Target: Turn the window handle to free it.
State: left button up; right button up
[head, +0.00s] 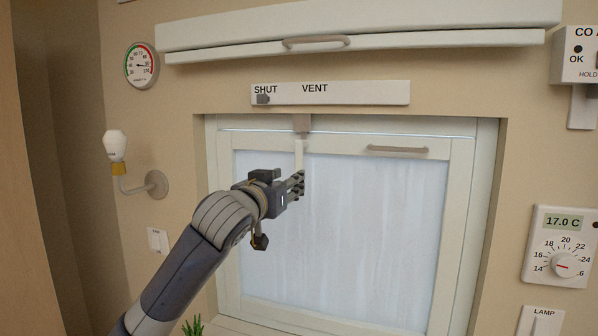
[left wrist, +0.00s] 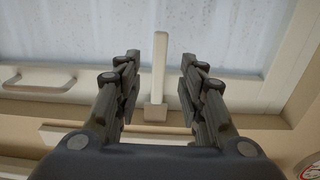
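The white window handle (head: 299,152) hangs straight down from a grey-brown mount (head: 302,125) at the top of the window frame. In the left wrist view, which looks upside down, the handle (left wrist: 160,65) stands between my fingers, with its mount (left wrist: 155,112) below. My left gripper (head: 300,184) is in front of the handle's lower end and hides it in the head view. In the left wrist view the gripper (left wrist: 160,75) is open, with a gap on each side of the handle. My right gripper is not in view.
The window (head: 365,235) has frosted panes and a horizontal pull bar (head: 397,149) at its top right. Above are a SHUT/VENT slider panel (head: 355,92) and a white flap with a handle (head: 316,42). A wall lamp (head: 115,150) sticks out at left; a thermostat (head: 562,245) is at right.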

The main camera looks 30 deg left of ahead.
aim_at(301, 155)
pick_arm(q)
jog(key=p+x, duration=0.3)
jog(key=x, duration=0.5)
jog(key=shift+w+p, duration=0.15)
jog(key=shift+p, duration=0.2)
jog(key=shift+f, duration=0.1)
grip_shut()
